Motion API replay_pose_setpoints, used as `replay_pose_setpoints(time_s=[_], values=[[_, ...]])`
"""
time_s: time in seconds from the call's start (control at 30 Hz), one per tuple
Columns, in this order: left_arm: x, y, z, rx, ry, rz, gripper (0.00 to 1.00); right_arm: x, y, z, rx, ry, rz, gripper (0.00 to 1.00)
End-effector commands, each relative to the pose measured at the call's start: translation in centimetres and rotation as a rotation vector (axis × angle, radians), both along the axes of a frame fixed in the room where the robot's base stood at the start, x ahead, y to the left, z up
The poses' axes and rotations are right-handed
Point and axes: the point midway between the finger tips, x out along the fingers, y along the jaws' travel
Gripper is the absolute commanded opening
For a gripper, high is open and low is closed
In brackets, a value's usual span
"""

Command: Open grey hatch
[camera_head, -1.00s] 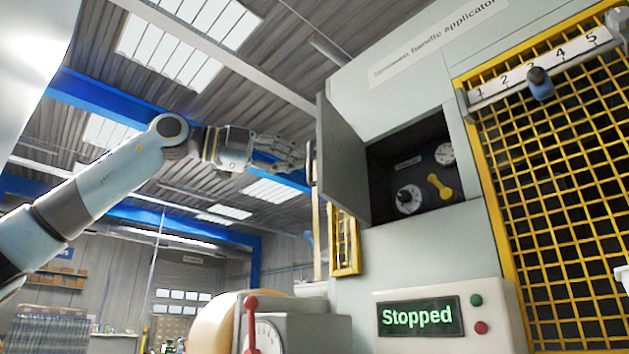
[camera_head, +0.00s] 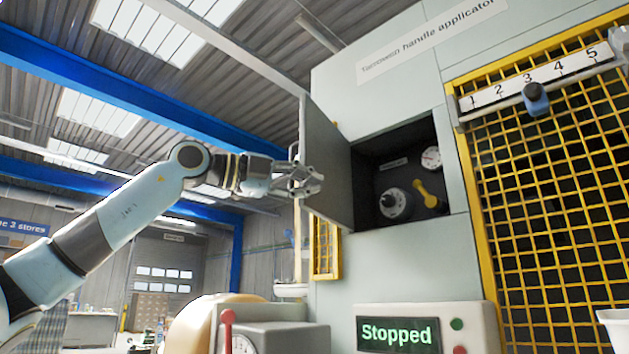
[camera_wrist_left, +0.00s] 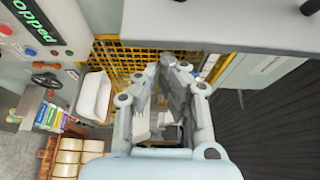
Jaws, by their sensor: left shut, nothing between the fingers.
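The grey hatch (camera_head: 325,163) on the machine front stands swung open, hinged beside a dark recess (camera_head: 366,208). Inside the recess show a round knob (camera_head: 394,204), a yellow handle (camera_head: 430,196) and a small gauge (camera_head: 431,158). My left gripper (camera_head: 318,180) is at the hatch's left side, in front of its lower part in the head view. Whether it touches the hatch is unclear. In the left wrist view the left gripper (camera_wrist_left: 176,70) has its fingers close together with nothing held, and a grey panel (camera_wrist_left: 240,22) crosses the top. My right gripper is not in view.
A yellow mesh guard (camera_head: 540,200) with a numbered scale (camera_head: 540,78) and blue slider (camera_head: 536,98) fills the right. Below the recess is a display reading "Stopped" (camera_head: 398,334). A red-knobbed lever (camera_head: 227,318) and a roll (camera_head: 190,322) stand at lower left.

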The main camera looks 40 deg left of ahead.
Motion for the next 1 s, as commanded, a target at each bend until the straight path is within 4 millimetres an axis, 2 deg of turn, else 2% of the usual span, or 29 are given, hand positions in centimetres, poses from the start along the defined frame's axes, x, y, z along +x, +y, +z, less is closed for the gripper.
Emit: replay_pose_setpoints(time_s=[0.1,0.5,0.63,0.83,1.0], values=[[-0.2,0.7,-0.1,0.0,-0.001,0.0,0.0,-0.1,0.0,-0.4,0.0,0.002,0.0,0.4],[-0.3,1.0,0.1,-0.001,-0.002,-0.001,0.0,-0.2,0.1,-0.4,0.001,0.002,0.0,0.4],[-0.4,1.8,-0.1,0.0,0.007,-0.02,0.0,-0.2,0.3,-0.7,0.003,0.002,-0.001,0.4],[-1.1,4.9,0.0,-0.004,0.01,-0.114,0.0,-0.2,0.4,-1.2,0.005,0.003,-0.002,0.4],[-1.7,8.4,0.4,-0.007,0.003,-0.22,0.0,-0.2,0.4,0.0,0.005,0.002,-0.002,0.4]])
